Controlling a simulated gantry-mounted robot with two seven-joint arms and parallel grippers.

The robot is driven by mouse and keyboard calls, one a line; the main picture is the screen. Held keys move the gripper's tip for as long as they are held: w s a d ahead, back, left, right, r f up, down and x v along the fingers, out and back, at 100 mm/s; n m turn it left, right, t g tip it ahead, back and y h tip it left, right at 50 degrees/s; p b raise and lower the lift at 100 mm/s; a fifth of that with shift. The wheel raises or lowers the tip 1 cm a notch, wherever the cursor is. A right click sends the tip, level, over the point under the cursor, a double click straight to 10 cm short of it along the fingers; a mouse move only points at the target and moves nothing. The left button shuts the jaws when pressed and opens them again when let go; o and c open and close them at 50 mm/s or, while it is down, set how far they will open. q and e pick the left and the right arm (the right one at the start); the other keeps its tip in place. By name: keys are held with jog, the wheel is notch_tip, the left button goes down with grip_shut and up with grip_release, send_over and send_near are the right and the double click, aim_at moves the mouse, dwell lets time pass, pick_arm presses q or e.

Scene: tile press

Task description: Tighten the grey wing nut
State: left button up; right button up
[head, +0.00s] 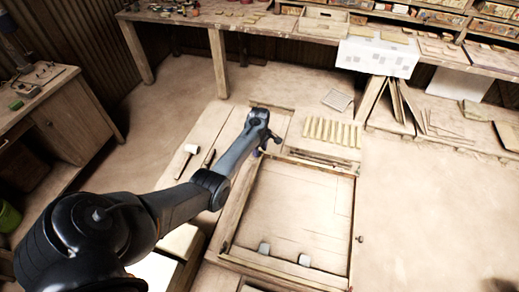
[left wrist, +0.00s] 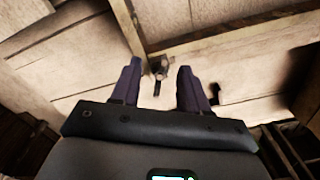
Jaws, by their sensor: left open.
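A small grey metal piece (left wrist: 160,68), which looks like the wing nut, sits at a corner of the wooden frame in the left wrist view. A dark narrow part or shadow lies just below it. My left gripper (left wrist: 158,70) is open, with one purple finger to each side of the piece and a visible gap on both sides. I cannot tell how far the fingertips are above it. In the head view my left gripper (head: 266,148) is at the upper left corner of the wooden press frame (head: 238,205) and hides the nut there. My right gripper is not in view.
Two grey blocks (head: 264,248) sit on the frame's lower part. A row of several pale strips (head: 332,131) lies beyond the frame. A white-headed mallet (head: 187,155) lies to the left of my arm. A long workbench (head: 250,22) runs along the back.

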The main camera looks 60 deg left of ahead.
pick_arm(q)
jog(key=shift+c, duration=0.3)
grip_shut()
jog(key=shift+r+m+p, duration=0.15)
jog(key=shift+m+p, duration=0.65)
jog(key=shift+m, duration=0.2)
jog(key=m+p, duration=0.1)
jog(key=m, duration=0.1)
jog(key=shift+m, duration=0.3)
jog(key=m+p, duration=0.1)
jog(key=m, duration=0.2)
jog(key=shift+m+p, duration=0.65)
jog(key=shift+m, duration=1.65)
